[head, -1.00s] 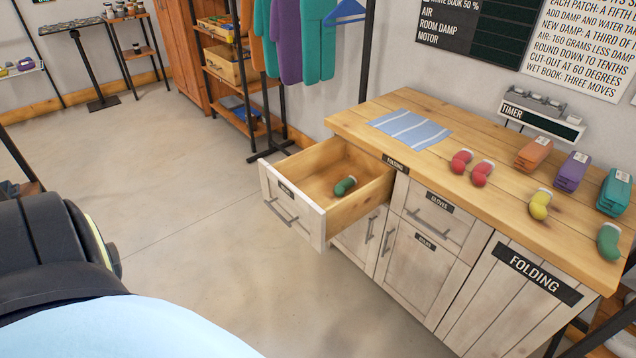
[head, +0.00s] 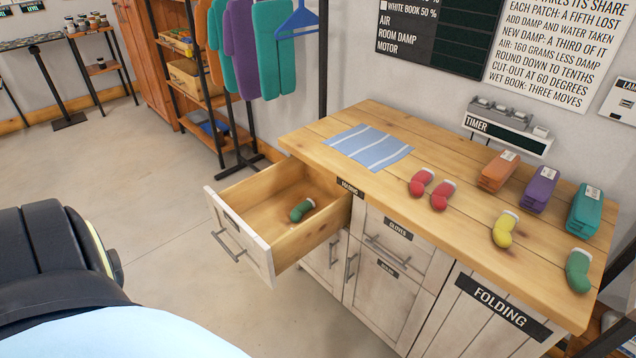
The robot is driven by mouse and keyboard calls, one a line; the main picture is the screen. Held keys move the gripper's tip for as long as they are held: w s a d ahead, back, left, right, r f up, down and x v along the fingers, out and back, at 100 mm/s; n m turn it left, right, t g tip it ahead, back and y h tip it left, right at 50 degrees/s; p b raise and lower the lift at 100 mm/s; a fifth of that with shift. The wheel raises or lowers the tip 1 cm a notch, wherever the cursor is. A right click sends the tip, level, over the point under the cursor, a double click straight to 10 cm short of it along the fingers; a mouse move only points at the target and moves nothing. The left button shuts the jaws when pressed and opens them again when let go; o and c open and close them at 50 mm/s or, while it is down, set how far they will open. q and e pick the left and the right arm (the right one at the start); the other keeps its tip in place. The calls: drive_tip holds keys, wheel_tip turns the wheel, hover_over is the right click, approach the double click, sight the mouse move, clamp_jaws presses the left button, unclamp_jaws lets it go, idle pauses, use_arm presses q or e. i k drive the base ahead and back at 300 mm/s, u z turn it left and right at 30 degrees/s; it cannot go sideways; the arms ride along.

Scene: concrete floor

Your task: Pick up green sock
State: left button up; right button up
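One green sock (head: 302,210) lies in the open drawer (head: 240,243) at the left end of the folding counter. A second green sock (head: 578,271), a lighter teal green, lies on the counter top near its right front corner.
The wooden counter (head: 447,218) also holds a striped blue cloth (head: 368,147), two red socks (head: 430,187), a yellow sock (head: 504,230) and orange, purple and teal stacks. The pulled-out drawer juts into the room. Concrete floor (head: 150,200) left of it is clear.

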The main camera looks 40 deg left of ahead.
sight(300, 209)
drive_tip(key=u, duration=0.8)
drive_tip(key=i, duration=1)
drive_tip(key=u, duration=0.6)
drive_tip(key=k, duration=1.15)
drive_tip(key=z, duration=1.05)
drive_tip(key=i, duration=0.55)
drive_tip(key=u, duration=0.5)
